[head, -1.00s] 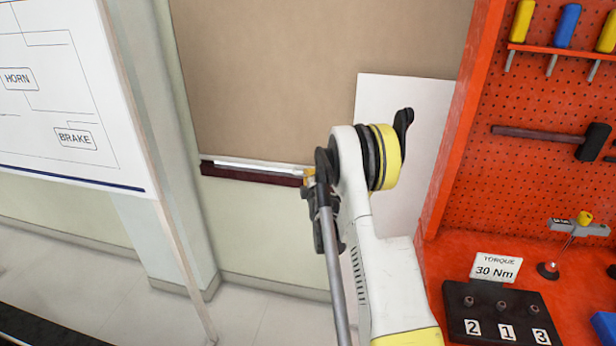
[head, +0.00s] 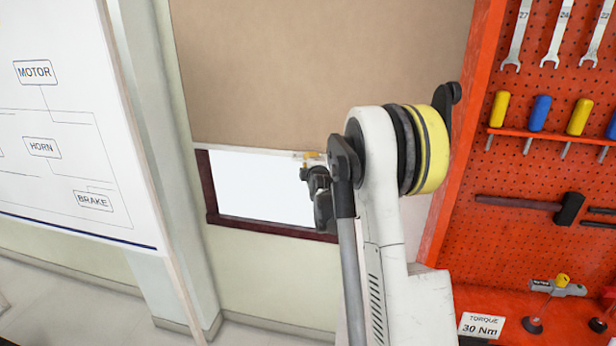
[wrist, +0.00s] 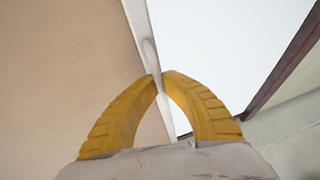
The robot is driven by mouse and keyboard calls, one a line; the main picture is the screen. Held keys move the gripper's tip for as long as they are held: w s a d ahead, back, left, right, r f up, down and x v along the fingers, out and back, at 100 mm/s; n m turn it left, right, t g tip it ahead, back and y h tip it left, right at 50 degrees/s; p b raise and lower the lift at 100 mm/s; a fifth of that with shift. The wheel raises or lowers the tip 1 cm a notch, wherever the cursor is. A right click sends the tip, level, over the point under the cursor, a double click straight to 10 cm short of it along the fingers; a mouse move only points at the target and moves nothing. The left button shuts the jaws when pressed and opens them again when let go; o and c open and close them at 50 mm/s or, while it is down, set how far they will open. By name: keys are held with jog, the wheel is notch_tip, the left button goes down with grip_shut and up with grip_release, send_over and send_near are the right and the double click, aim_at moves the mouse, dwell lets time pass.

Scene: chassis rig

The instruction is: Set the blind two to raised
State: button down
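A tan window blind (head: 320,70) hangs with its white bottom bar (head: 245,150) part-way up the dark red window frame (head: 208,190). A strip of bright white pane (head: 260,185) shows below the bar. No number is visible on the blind. My gripper (head: 312,158), with yellow fingers, is at the right part of the bar. In the wrist view, the fingertips of my gripper (wrist: 160,79) close together on the bar (wrist: 148,50), with the tan cloth (wrist: 65,70) on the left and the bright pane (wrist: 220,50) on the right. My arm hides the bar's right end.
A whiteboard (head: 60,110) with labelled boxes stands at the left. An orange pegboard (head: 540,165) with wrenches, screwdrivers and a hammer (head: 570,208) is at the right, close to my arm. A torque card (head: 482,326) stands on the bench below it.

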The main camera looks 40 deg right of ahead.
notch_tip(320, 180, up, 32)
jog(key=p, duration=1.5)
jog(key=shift+w+f, duration=0.1)
jog(key=c, duration=1.6)
grip_release()
jog(key=shift+o, duration=0.2)
jog(key=v, duration=1.2)
jog(key=shift+a, duration=0.1)
